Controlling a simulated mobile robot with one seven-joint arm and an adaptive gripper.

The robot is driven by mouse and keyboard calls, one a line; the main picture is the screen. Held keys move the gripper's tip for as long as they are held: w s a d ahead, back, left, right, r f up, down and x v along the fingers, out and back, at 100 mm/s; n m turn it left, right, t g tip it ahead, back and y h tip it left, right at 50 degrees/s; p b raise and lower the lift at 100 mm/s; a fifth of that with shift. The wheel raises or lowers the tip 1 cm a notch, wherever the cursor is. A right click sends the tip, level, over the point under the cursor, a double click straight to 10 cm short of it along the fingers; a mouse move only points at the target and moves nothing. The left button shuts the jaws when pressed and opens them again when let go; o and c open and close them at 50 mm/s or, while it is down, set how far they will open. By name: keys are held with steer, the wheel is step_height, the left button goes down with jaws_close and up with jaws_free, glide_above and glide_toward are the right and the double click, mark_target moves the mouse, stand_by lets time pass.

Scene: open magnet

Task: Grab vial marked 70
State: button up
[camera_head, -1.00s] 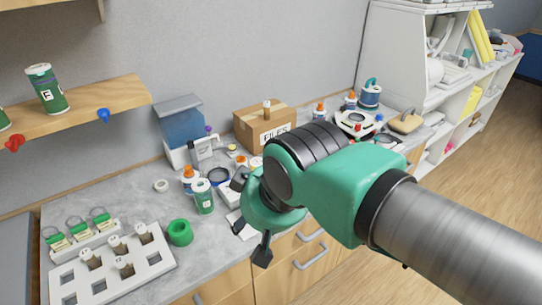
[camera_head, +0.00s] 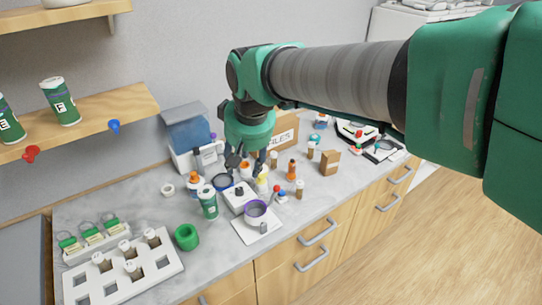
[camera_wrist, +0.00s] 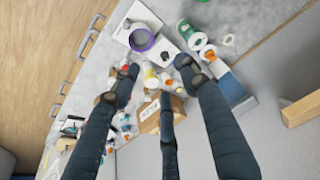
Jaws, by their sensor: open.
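Several small brown vials with pale caps stand in the white rack (camera_head: 148,280) at the front left of the counter; one is a vial (camera_head: 152,237) at the rack's back right. Other small vials stand on the counter, such as a vial (camera_head: 299,188) right of the purple-rimmed ring. No number 70 can be read on any of them. My gripper (camera_head: 245,168) points down over the cluttered middle of the counter, well right of the rack. In the wrist view its fingers (camera_wrist: 158,75) are spread, with nothing held between them.
A green-labelled jar (camera_head: 208,202) and a green ring (camera_head: 187,237) stand between rack and gripper. A cardboard box (camera_head: 284,130) is behind the gripper. A purple-rimmed ring (camera_head: 256,209) lies in front. A wooden shelf (camera_head: 90,122) overhangs the left side. The counter near the front edge has free room.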

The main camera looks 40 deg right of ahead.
steer(key=w+d+g+p, duration=0.1)
steer(key=w+d+p, duration=0.2)
steer(key=w+d, duration=0.5)
steer(key=m+g+p, duration=0.3)
steer(key=p, duration=0.6)
glide_above(274, 153)
step_height(274, 153, down, 16)
steer(key=shift+w+d+y, duration=0.1)
steer(key=shift+w+y, duration=0.2)
steer(key=shift+f, duration=0.1)
steer(key=shift+f, duration=4.25)
steer(key=shift+s+f+b, duration=0.2)
steer(key=shift+f+b, duration=0.2)
steer(key=shift+f, duration=2.15)
